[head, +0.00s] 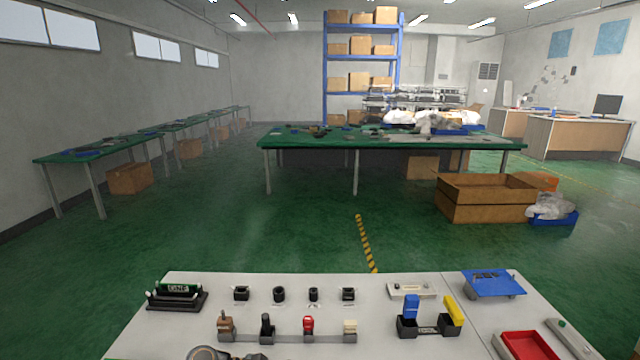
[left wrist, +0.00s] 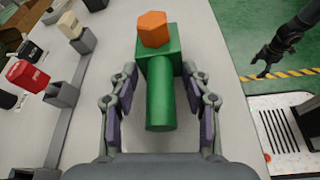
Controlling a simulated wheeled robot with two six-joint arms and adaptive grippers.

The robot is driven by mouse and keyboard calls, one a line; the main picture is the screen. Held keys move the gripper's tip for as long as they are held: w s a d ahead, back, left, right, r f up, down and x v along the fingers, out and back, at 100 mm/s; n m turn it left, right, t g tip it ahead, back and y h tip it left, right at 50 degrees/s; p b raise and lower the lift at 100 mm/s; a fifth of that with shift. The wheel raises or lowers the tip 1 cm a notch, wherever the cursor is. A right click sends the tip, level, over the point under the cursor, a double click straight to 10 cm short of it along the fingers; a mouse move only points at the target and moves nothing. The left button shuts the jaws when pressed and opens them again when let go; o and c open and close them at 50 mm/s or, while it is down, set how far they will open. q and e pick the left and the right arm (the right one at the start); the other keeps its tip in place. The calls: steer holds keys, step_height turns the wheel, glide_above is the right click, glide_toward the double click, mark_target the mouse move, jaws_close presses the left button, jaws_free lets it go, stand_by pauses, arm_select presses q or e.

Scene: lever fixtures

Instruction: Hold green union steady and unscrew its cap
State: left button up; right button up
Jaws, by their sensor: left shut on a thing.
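The green union (left wrist: 160,105) shows in the left wrist view as a blocky body with a round green stem pointing toward the camera. An orange faceted cap (left wrist: 153,28) sits at its far end. My left gripper (left wrist: 159,72) has its two fingers on either side of the green union and is shut on it. The orange cap lies beyond the fingertips. A dark gripper, my right one (left wrist: 264,65), shows small at the right of the left wrist view, well apart from the union; its opening is unclear. The union is not visible in the head view.
The pale worktop (head: 380,315) carries a row of coloured levers (head: 308,326), black fittings (head: 279,294), a dark stand with blue and yellow handles (head: 428,326), a blue plate (head: 492,284) and a red tray (head: 527,345). Green floor lies beyond the edge.

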arm_select(q)
steer(key=o, duration=1.5)
steer(key=v, duration=1.2)
